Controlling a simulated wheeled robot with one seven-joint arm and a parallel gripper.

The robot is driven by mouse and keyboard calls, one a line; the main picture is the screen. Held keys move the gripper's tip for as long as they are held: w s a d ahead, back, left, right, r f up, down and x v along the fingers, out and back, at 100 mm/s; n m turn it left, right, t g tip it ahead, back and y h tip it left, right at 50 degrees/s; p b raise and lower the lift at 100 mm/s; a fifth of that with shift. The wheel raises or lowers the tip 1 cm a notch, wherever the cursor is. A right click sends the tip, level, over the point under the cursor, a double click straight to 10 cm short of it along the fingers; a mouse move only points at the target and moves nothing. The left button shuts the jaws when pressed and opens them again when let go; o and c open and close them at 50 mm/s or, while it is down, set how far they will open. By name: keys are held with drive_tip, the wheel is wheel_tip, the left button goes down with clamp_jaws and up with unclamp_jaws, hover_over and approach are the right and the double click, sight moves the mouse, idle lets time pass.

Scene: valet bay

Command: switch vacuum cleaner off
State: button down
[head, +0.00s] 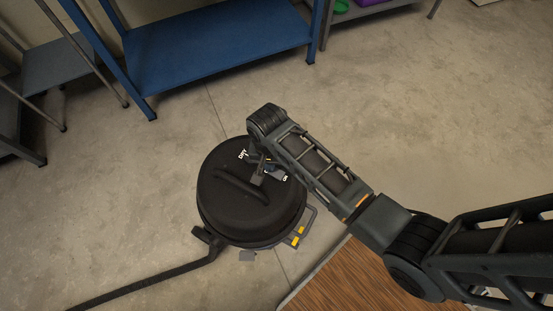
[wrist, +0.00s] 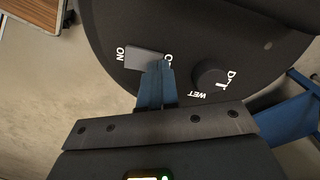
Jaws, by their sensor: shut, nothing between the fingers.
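The vacuum cleaner (head: 228,212) is a round black drum standing on the concrete floor, with a handle across its lid. The wrist view shows its black top (wrist: 225,35). There, a grey switch (wrist: 140,56) lies between the word ON at its left and a partly hidden label starting with O at its right. A black knob (wrist: 209,75) marked DRY and WET sits to the right. My gripper (wrist: 158,66) is shut and empty, its fingertips over the right end of the switch. I cannot tell if they touch it. In the head view my gripper (head: 257,174) is over the lid.
A black hose (head: 150,283) runs along the floor to the lower left. A wood-topped surface (head: 365,285) is close at the lower right. A blue shelf (head: 215,45) and grey shelving (head: 60,65) stand behind. The floor at the right is clear.

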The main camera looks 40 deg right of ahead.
drive_tip(key=shift+f, duration=0.25)
drive_tip(key=shift+r, duration=0.1)
wheel_tip(320, 180, up, 7)
drive_tip(key=p, duration=0.7)
drive_tip(key=shift+p, duration=0.3)
idle(0.5)
